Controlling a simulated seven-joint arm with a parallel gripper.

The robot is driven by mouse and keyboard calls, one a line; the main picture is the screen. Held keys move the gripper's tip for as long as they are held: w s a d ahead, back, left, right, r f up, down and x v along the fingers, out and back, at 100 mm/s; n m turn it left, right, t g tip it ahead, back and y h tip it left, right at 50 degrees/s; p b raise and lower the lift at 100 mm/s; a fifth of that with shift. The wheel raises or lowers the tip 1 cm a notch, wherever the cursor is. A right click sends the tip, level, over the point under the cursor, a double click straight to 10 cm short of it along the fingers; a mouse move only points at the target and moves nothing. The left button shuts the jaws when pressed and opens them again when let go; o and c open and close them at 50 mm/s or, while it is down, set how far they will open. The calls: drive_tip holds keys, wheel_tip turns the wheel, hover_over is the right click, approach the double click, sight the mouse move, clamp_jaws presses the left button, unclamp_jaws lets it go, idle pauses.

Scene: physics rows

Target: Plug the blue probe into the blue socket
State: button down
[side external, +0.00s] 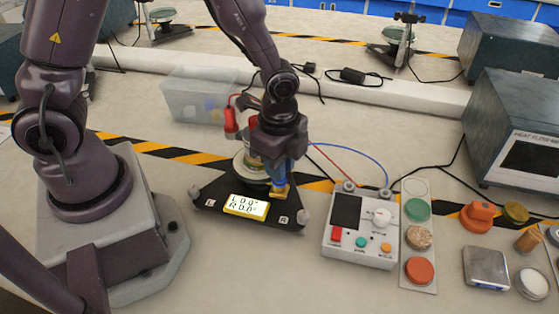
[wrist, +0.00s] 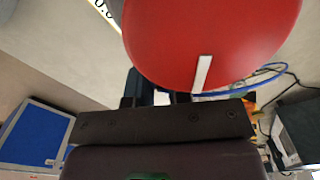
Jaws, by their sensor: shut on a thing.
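My gripper (side external: 281,170) is shut on the blue probe (side external: 280,184) above the right part of a black triangular stand (side external: 215,203). The probe points down, close to a small yellow block (side external: 279,195); I cannot tell whether they touch. Its blue cable (side external: 358,155) arcs right to a meter box, and also shows in the wrist view (wrist: 265,78). I cannot make out the blue socket. A red probe (side external: 231,121) stands upright left of my gripper. In the wrist view, a large red round thing (wrist: 210,35) with a white mark hides much ahead.
The white meter box (side external: 345,250) stands right of the stand, beside a strip of coloured discs (side external: 417,269). The stand carries a lit display (side external: 246,206) and a jar partly behind my gripper. A clear bin (side external: 195,95) is behind. Grey boxes stand at the right.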

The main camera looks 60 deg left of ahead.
drive_tip(key=shift+f, duration=0.1)
drive_tip(key=c, duration=0.7)
unclamp_jaws()
drive_tip(key=shift+c, duration=0.2)
drive_tip(key=shift+r, duration=3.8)
